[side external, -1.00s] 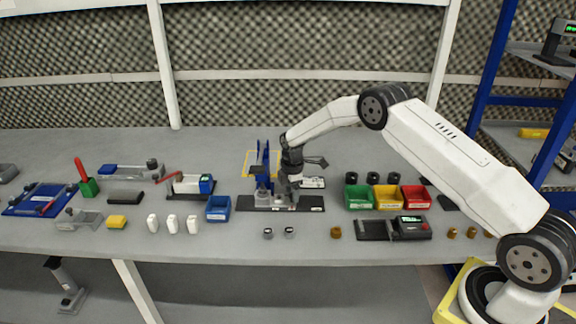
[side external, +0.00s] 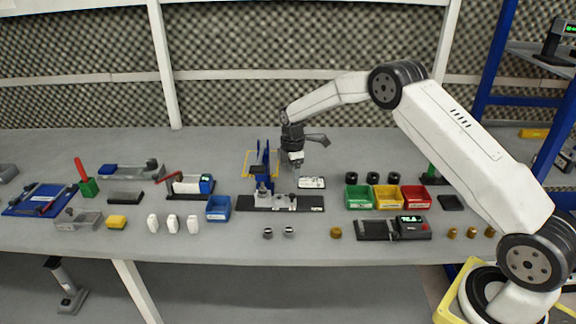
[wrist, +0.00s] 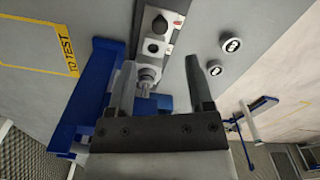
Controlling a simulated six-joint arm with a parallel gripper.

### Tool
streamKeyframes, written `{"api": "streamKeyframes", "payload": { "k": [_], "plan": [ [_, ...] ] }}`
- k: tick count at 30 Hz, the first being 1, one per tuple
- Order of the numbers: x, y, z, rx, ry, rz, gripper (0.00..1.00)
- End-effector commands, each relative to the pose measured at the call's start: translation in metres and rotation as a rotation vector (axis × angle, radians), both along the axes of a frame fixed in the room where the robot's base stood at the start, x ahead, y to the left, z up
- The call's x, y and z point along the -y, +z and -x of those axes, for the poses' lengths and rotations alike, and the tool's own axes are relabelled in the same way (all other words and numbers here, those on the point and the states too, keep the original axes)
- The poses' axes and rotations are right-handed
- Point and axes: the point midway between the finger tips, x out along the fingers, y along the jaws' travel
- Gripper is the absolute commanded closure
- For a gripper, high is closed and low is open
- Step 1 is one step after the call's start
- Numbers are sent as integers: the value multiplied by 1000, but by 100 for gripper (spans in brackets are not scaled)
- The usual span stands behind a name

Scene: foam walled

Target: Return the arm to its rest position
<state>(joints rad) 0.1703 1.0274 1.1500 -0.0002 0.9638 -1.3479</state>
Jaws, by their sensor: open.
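My gripper (side external: 296,170) points down above the black fixture plate (side external: 316,208) near the middle of the bench in the side view. In the wrist view my gripper (wrist: 163,80) has its two fingers spread apart. A metal fitting (wrist: 149,75) on the fixture shows between the fingers; I cannot tell its exact distance from them. The blue bracket (side external: 262,165) stands just left of my gripper, and it shows at the left in the wrist view (wrist: 92,105).
Green, yellow and red bins (side external: 387,197) stand right of the fixture. A blue bin (side external: 218,208) stands to its left. A black device with a display (side external: 411,227) sits at the right front.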

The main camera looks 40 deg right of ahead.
Motion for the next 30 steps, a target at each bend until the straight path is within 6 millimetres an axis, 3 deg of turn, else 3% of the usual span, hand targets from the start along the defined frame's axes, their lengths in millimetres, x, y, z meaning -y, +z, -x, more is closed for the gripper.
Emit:
{"api": "streamKeyframes", "payload": {
  "k": [8,14,23,30],
  "plan": [
    [-3,4,3,5,-23,1,33],
    [-13,19,17,24,-113,2,33],
    [-38,49,60,70,-345,-4,33],
    [-56,68,106,108,-539,-19,33]
  ]
}}
